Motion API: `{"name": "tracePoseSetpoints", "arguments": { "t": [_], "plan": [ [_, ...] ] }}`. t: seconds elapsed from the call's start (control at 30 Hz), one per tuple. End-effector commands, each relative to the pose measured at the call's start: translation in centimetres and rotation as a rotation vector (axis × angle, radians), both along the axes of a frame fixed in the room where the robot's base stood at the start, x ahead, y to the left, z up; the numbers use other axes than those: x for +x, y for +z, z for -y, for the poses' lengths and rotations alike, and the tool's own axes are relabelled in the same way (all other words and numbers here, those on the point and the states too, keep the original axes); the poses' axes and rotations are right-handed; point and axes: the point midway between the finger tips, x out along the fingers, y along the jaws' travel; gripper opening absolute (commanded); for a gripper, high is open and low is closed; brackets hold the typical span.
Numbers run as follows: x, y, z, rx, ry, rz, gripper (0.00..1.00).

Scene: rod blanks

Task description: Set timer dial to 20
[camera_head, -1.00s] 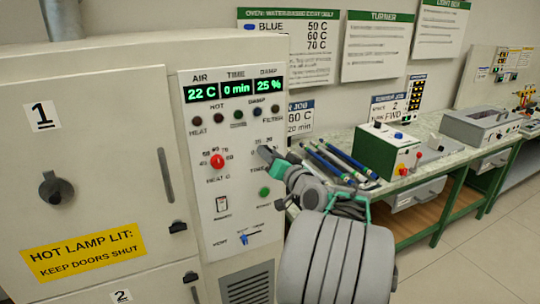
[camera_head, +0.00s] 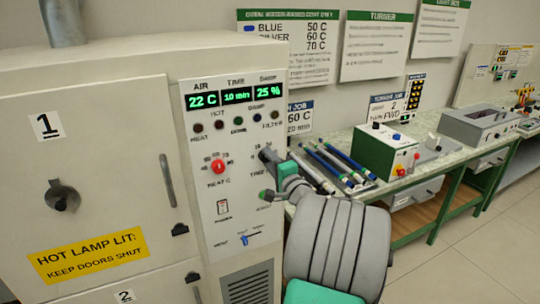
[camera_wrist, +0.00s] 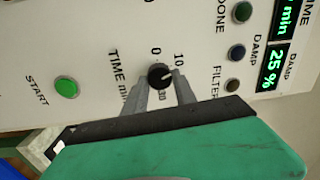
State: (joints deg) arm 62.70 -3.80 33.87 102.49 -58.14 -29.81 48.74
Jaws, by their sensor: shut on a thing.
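The black timer dial (camera_wrist: 159,75) sits on the oven's white control panel (camera_wrist: 110,25), with 0, 10 and 30 marks visible around it. Its pale pointer line is turned toward the 10 mark. My gripper (camera_wrist: 160,82) is shut on the dial, one finger on each side. The time display (camera_head: 237,95) reads 10 min.
A green start button (camera_wrist: 66,88) lies left of the dial in the wrist view. A bench (camera_head: 440,150) with rods and a green-sided box stands to the right.

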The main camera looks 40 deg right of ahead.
Motion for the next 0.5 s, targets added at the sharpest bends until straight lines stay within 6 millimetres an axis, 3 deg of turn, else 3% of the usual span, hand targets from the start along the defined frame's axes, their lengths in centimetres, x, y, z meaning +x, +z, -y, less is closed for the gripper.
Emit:
{"name": "tracePoseSetpoints", "arguments": {
  "t": [0.5],
  "plan": [
    [0.05, 0.20, -0.14, 0.470, 0.000, 0.134, 0.00]
  ]
}}
